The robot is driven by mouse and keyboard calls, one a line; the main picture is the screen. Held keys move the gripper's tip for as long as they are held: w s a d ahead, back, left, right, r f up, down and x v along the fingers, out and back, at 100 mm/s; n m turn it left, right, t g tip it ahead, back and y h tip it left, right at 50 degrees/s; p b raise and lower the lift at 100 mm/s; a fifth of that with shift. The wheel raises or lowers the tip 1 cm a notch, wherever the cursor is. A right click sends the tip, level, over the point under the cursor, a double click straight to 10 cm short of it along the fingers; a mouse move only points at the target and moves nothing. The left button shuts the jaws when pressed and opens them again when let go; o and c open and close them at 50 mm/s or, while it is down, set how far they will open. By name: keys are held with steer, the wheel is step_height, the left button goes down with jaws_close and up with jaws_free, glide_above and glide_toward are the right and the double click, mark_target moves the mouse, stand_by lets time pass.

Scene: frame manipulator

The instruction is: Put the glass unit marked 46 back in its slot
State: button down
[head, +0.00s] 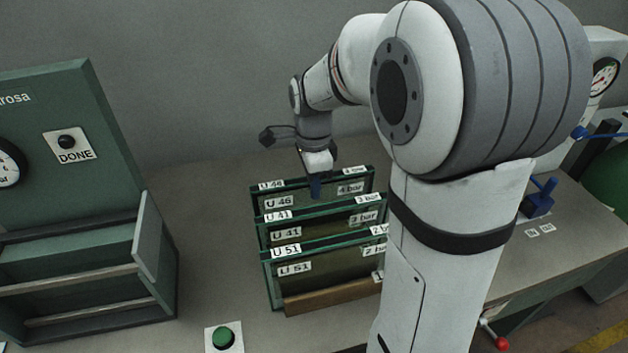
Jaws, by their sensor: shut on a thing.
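Units marked U 41 (312,232) and U 51 (318,268) stand in front. My arm hides the rack's right side. A green button (223,337) is in front, a green cabinet with a DONE button (67,142) at left. A blue valve (539,198) is at right.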

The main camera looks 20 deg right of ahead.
steer(key=shift+f, duration=0.25)
stand_by(0.4)
steer(key=c, duration=1.2)
jaws_free()
